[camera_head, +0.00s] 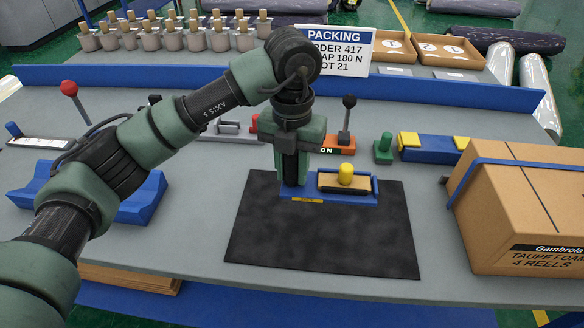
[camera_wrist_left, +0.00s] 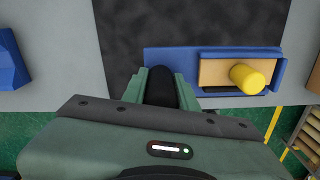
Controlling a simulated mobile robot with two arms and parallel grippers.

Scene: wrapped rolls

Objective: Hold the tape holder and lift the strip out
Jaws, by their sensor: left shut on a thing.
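The blue tape holder (camera_head: 374,192) lies on a black mat and also shows in the left wrist view (camera_wrist_left: 215,54). In its tray is a tan strip (camera_head: 329,181) with a yellow knob (camera_head: 346,174). The strip (camera_wrist_left: 215,72) and knob (camera_wrist_left: 250,78) show in the left wrist view too. My left gripper (camera_head: 291,180) points down at the holder's left end, beside the strip. It is shut on a dark upright part there, seen between the fingers in the wrist view; the grip itself is partly hidden. My right gripper is not in view.
The black mat (camera_head: 315,240) is clear in front of the holder. A large cardboard box (camera_head: 530,200) stands at the right. A blue cradle (camera_head: 140,200) is at the left.

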